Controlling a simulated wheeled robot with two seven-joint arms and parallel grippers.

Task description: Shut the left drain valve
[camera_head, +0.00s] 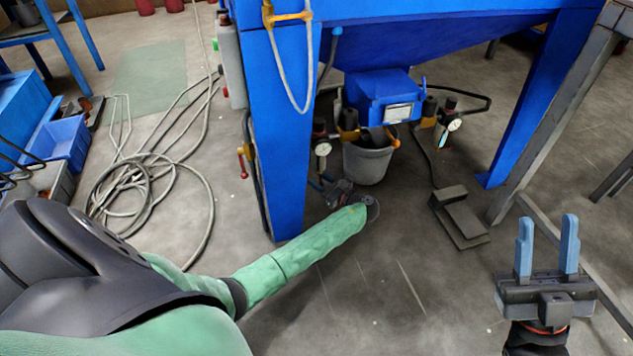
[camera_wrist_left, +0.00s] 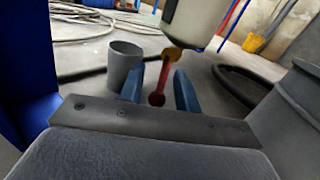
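In the left wrist view, a red lever (camera_wrist_left: 160,82) hangs down from a yellow valve fitting (camera_wrist_left: 171,55) under a pale vessel (camera_wrist_left: 197,18). The blue fingers of my left gripper (camera_wrist_left: 160,90) stand apart on both sides of the lever, with gaps; I cannot tell its depth between them. In the head view, my left gripper (camera_head: 341,192) is low beside the blue leg, its fingers not clear. A red handle (camera_head: 242,164) shows left of that leg; I cannot tell whether it is the same lever. My right gripper (camera_head: 547,247) is open and empty at the lower right.
The blue leg (camera_head: 275,130) rises close to my left forearm. A grey bucket (camera_head: 368,162) stands under the blue hopper (camera_head: 420,40). Coiled hose (camera_head: 140,185) lies on the floor at left. A dark pedal (camera_head: 458,215) lies right of centre.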

